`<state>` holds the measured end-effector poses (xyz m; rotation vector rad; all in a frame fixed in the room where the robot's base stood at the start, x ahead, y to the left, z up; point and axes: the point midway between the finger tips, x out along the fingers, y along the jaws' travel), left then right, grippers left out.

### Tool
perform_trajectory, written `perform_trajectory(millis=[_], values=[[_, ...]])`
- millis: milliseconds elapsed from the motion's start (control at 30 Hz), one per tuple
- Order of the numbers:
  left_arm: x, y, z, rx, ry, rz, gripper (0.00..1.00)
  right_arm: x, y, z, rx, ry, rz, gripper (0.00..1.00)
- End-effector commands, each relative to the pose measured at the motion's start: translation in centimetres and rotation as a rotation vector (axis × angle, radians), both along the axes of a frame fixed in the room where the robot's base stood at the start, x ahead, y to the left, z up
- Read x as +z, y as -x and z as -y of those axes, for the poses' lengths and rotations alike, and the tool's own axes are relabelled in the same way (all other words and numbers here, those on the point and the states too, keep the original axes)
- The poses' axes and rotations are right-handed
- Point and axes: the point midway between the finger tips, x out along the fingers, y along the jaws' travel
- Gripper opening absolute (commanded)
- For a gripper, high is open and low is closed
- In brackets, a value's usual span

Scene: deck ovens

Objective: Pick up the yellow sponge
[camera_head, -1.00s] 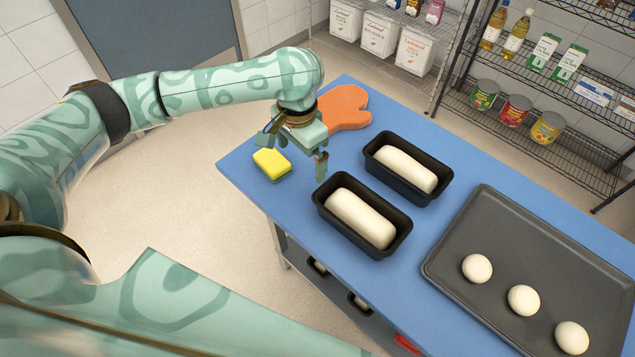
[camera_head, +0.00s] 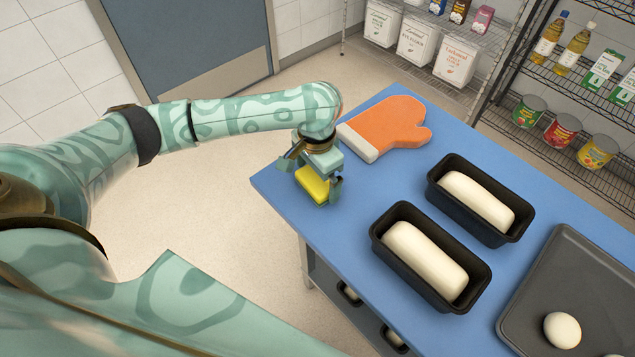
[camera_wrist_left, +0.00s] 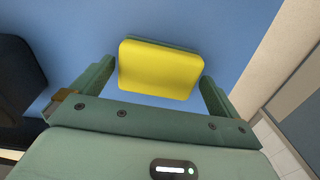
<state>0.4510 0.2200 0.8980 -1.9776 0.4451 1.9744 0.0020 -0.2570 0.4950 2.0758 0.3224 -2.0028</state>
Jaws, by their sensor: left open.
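The yellow sponge (camera_head: 313,185) lies on the blue table (camera_head: 345,218) near its left corner. Its yellow top and a darker green edge show in the left wrist view (camera_wrist_left: 158,70). My left gripper (camera_head: 318,181) is over the sponge, with its fingers on either side of it. In the left wrist view the open fingers (camera_wrist_left: 156,88) stand left and right of the sponge's near end, with small gaps. My right gripper is not in view.
An orange oven mitt (camera_head: 387,126) lies just behind the gripper. Two black loaf pans (camera_head: 378,240) (camera_head: 436,190) with pale dough stand to the right. A dark baking tray (camera_head: 530,290) with dough balls is farther right. Shelves (camera_head: 560,90) stand behind.

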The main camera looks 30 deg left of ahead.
Motion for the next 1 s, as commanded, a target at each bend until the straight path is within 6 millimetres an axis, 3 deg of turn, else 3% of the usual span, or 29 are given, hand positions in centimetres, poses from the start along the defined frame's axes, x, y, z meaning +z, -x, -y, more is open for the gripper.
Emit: perform_trajectory(millis=[33,133,567,733,1000], values=[[0.1,0.0,0.0,0.0,0.0,0.0,0.92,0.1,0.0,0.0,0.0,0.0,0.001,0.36],[0.1,0.0,0.0,0.0,0.0,0.0,0.64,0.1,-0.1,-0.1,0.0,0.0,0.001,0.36],[1.0,0.0,0.0,0.001,0.0,0.001,0.64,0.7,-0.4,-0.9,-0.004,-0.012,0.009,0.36],[4.0,0.0,0.0,0.003,0.0,0.003,0.64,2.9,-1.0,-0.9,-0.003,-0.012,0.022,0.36],[10.3,2.8,4.3,-0.003,0.001,0.005,0.64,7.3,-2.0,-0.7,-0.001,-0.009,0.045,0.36]])
